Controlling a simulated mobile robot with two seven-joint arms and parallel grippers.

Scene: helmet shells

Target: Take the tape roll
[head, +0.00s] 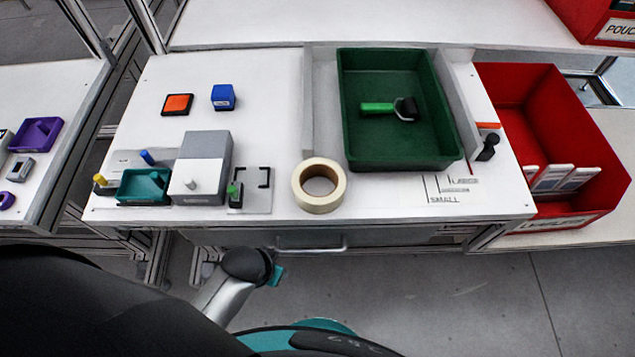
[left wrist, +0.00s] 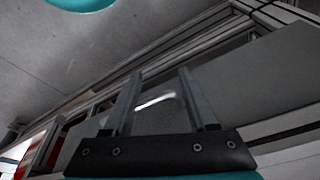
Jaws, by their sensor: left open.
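The tape roll (head: 318,206) is a cream-coloured ring lying flat near the front edge of the white worktable (head: 265,95) in the head view. It sits just in front of the green tray and right of a small black bracket fixture. My left gripper (left wrist: 159,73) shows in the left wrist view with its two grey fingers apart and nothing between them. The tape roll is not seen in the left wrist view. My left gripper's fingers cannot be made out in the head view. My right gripper is in neither view.
The green tray (head: 365,150) holds a green-handled roller (head: 385,107). A grey and white box (head: 205,150), a teal bin (head: 143,188), an orange pad (head: 177,104) and a blue block (head: 223,97) stand left. A red bin (head: 515,95) stands right. A drawer handle (head: 310,248) juts below the front edge.

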